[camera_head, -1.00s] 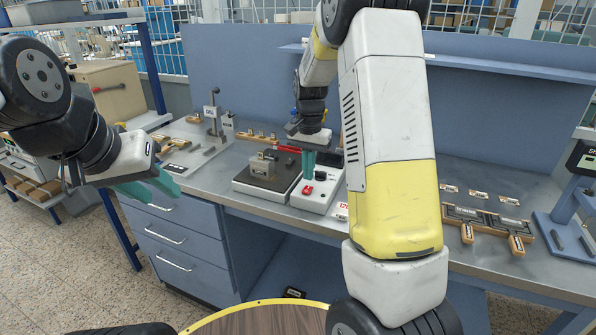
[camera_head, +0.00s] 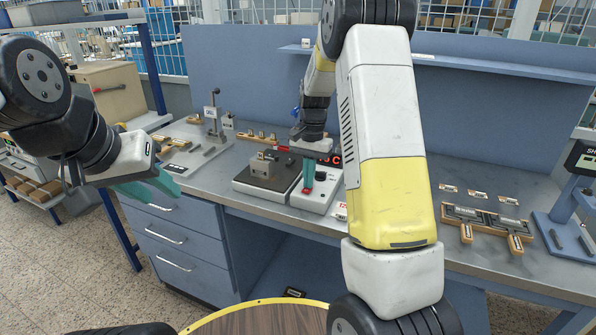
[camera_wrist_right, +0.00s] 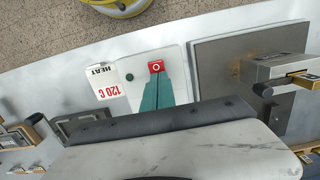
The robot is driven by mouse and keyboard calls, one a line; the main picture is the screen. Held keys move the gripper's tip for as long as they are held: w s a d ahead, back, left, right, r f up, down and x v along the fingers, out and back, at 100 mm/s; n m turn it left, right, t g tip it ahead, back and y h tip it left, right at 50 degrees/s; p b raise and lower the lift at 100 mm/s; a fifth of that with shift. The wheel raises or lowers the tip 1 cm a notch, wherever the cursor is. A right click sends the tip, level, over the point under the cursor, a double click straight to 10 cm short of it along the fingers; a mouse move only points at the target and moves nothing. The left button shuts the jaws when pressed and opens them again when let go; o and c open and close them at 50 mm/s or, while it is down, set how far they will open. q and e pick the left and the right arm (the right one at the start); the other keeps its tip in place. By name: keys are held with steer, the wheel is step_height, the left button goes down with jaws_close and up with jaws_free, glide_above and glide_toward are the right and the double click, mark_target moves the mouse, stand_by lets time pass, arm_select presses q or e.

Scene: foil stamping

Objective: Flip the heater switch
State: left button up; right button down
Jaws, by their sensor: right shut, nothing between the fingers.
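The heater switch (camera_head: 307,190) is a small red rocker on a white control box (camera_head: 325,196) on the bench. In the right wrist view, the switch (camera_wrist_right: 156,67) shows a white ring mark. My right gripper (camera_head: 308,183) is shut and empty, pointing down. Its teal fingertips (camera_wrist_right: 157,80) are right at the switch's edge and hide part of it; I cannot tell whether they touch. A "HEAT" and "120 C" label (camera_wrist_right: 108,82) lies beside it. My left gripper (camera_head: 165,187) hangs at the left, off the bench's front edge; its finger gap is unclear.
A dark plate with a metal block (camera_head: 262,167) stands left of the control box. A black display with red characters (camera_head: 330,159) is behind my right gripper, partly hidden. Wooden holders with metal pieces (camera_head: 487,218) lie on the right of the bench. A lever stand (camera_head: 214,115) is further left.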

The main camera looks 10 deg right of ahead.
steer(key=shift+s+d+f, duration=0.1)
steer(key=shift+s+f, duration=0.05)
steer(key=shift+f, duration=0.45)
steer(key=shift+s+a+r, duration=0.1)
steer(key=shift+s+a, duration=0.4)
steer(key=shift+a, duration=0.1)
steer(key=shift+r, duration=0.1)
step_height(320, 180, up, 15)
steer(key=w+d, duration=0.1)
steer(key=w, duration=0.1)
steer(key=shift+d, duration=0.25)
